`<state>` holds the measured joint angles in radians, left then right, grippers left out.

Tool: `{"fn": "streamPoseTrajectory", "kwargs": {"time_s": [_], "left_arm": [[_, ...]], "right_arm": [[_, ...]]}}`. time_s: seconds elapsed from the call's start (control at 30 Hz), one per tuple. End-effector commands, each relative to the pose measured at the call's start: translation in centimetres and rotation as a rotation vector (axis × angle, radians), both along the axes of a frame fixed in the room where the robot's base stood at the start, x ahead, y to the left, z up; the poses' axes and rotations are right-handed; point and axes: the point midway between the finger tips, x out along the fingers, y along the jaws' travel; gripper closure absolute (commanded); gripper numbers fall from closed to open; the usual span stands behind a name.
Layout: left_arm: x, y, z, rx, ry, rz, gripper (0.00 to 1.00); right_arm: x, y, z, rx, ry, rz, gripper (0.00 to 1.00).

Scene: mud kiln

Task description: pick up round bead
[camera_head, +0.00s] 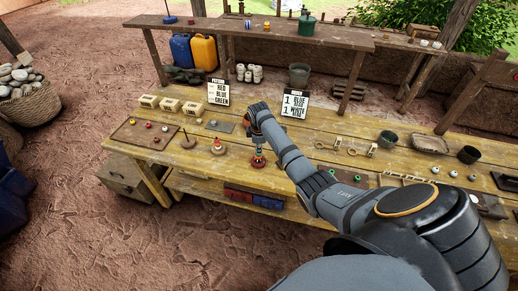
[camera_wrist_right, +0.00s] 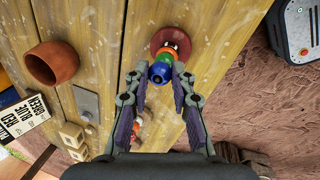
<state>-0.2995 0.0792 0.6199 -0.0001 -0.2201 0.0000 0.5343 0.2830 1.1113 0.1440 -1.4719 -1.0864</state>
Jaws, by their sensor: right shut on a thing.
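My right gripper (camera_head: 257,148) reaches down over the table to a round stand with beads (camera_head: 258,161). In the right wrist view its fingertips (camera_wrist_right: 158,72) are closed on the sides of a round blue bead (camera_wrist_right: 160,73). The blue bead is in line with a green bead (camera_wrist_right: 165,59) and an orange bead (camera_wrist_right: 169,49) above the dark red round base (camera_wrist_right: 163,35). I cannot tell whether the blue bead still touches the green one. My left gripper is not in view.
A second stand with red and white beads (camera_head: 218,147) and an empty-looking stand (camera_head: 187,141) are to the left. A tray with loose beads (camera_head: 127,133) lies at the left end. Cards reading red, blue, green (camera_head: 218,92) and 1 blue, 1 white (camera_head: 295,104) stand behind.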

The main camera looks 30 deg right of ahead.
Motion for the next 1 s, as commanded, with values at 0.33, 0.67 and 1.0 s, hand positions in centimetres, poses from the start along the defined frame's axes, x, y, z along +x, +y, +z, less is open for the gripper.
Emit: {"fn": "streamPoseTrajectory", "kwargs": {"time_s": [0.33, 0.67, 1.0], "left_arm": [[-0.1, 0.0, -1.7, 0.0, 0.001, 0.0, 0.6], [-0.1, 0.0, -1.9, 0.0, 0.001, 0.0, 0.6], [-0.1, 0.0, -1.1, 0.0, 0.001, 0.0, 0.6]], "right_arm": [[0.1, 0.0, 7.3, -0.001, -0.005, 0.0, 0.92], [0.1, 0.0, 9.5, -0.001, -0.001, 0.0, 0.92], [0.0, 0.0, 10.0, -0.001, -0.001, 0.0, 0.92]]}}
